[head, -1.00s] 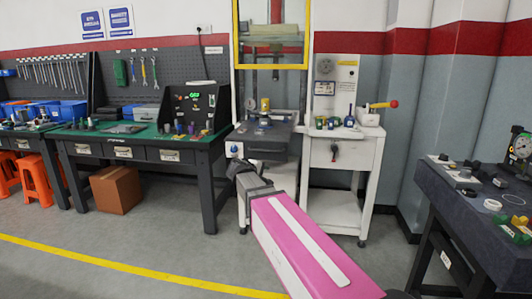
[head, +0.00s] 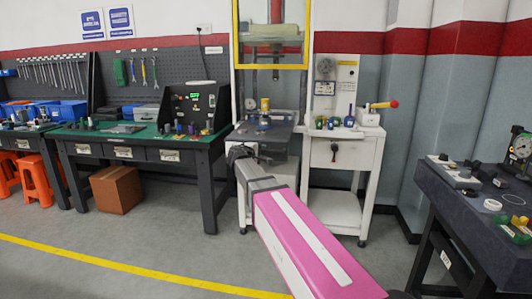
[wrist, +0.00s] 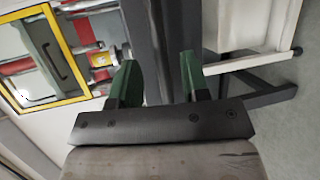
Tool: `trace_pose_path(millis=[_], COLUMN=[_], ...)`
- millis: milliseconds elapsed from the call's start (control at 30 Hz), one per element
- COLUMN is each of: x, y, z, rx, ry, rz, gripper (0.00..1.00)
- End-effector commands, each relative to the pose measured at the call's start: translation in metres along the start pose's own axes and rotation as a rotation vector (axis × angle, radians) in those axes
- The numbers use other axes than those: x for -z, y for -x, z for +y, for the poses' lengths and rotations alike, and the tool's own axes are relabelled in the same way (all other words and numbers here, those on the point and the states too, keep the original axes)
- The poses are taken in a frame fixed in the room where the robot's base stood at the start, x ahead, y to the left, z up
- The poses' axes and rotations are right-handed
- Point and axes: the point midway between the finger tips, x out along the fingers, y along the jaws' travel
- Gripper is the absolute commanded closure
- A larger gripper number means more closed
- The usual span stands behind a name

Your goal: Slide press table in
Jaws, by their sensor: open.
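The press table (head: 268,133) is a dark grey slab at the lower part of the press, below the yellow-framed guard, with small parts on it. My gripper (head: 240,152) is at the front left of the press table, and my arm hides part of the press front. In the wrist view my gripper (wrist: 158,75) is open, with its two green fingers apart. A dark grey slab, seemingly the press table (wrist: 176,30), shows beyond and between them. I cannot tell whether the fingers touch it.
A white cart (head: 345,150) with small bottles and a red-handled tool stands right of the press. A green-topped workbench (head: 140,133) stands left, with a cardboard box (head: 117,189) under it. A dark bench (head: 470,205) is at the right. The floor in front is clear.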

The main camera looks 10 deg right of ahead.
Motion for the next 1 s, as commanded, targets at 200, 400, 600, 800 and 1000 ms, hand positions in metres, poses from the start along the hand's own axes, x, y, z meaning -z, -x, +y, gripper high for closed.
trace_pose_path(millis=[200, 400, 600, 800, 1000], x=[0.001, 0.001, 0.0, 0.0, 0.0], y=[-0.029, -0.041, -0.044, -0.044, -0.044], z=[0.0, -0.001, -0.001, -0.001, -0.001], rx=[0.001, 0.001, 0.001, 0.001, 0.001], ry=[0.0, 0.0, 0.0, 0.0, 0.0], rz=[-0.001, 0.0, 0.0, 0.0, 0.0], gripper=[0.58, 0.58, 0.58, 0.71, 1.0])
